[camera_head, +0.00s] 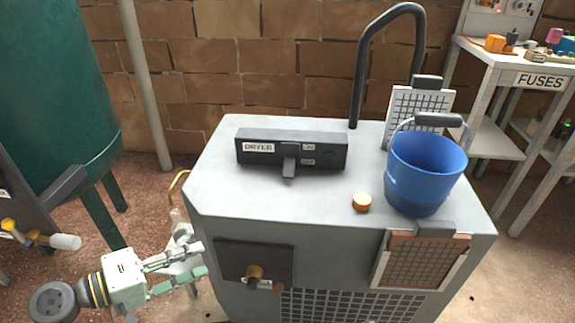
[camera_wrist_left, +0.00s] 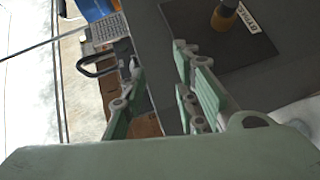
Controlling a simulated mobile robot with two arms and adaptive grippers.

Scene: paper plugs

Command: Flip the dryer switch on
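The dryer switch is a dark box (camera_head: 325,152) with a white DRYER label (camera_head: 258,147), on top of the grey cabinet (camera_head: 220,185). Its grey lever (camera_head: 289,160) sits mid-box and hangs down toward the front edge. Two small labels stand right of the lever, one above the other; their text is too small to read surely. My left gripper (camera_head: 203,259) is low at the cabinet's left front side, below and left of the switch, apart from it. In the left wrist view its fingers (camera_wrist_left: 158,75) are spread with nothing between them. My right gripper is out of view.
A blue bucket (camera_head: 425,172), an orange cap (camera_head: 361,202) and grid panels (camera_head: 422,262) are at the cabinet's right. A dark plate with a yellow-brown knob (camera_head: 254,272) is on the front, near my left gripper. The cabinet top's left part is clear.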

